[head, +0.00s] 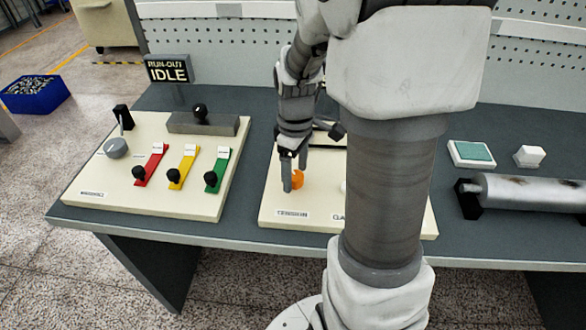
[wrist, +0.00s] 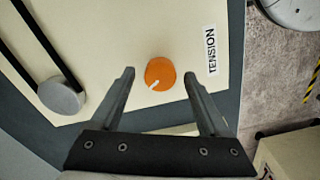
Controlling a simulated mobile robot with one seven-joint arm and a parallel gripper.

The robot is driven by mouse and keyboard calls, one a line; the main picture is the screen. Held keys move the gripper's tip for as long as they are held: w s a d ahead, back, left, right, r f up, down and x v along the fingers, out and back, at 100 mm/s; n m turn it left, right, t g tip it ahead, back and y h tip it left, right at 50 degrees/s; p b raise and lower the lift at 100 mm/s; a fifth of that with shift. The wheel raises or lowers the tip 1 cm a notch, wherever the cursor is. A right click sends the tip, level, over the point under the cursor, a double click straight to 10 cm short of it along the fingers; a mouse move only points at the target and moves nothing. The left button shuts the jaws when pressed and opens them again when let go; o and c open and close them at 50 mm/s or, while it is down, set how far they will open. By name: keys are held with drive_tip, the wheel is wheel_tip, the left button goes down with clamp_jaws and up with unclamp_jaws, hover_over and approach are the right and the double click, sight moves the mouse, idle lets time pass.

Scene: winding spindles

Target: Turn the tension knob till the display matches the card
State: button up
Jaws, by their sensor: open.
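The orange tension knob (head: 298,178) sits on the cream panel (head: 274,208) in the middle of the bench, beside a label reading TENSION. In the wrist view the knob (wrist: 160,74) shows a white pointer mark toward the lower left. My gripper (wrist: 160,82) is open, with one finger on each side of the knob and a visible gap to both. In the head view my gripper (head: 294,172) points down at the knob and partly covers it. My arm hides much of the panel. I see neither the tension display nor the card clearly.
A left panel (head: 85,205) carries red, yellow and green levers and a grey knob. A sign (head: 168,69) reads RUN-OUT IDLE. A metal roller (head: 530,194), teal pad (head: 472,152) and white block (head: 529,156) are at right. A grey round part (wrist: 60,96) with a black band is near the knob.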

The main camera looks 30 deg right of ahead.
clamp_jaws()
idle(0.4)
drive_tip(key=shift+m, duration=0.5)
drive_tip(key=m+p, duration=0.1)
drive_tip(key=m, duration=0.3)
drive_tip(key=shift+m, duration=0.3)
drive_tip(key=m+p, duration=0.1)
drive_tip(key=m, duration=0.5)
drive_tip(key=shift+p, duration=0.4)
unclamp_jaws()
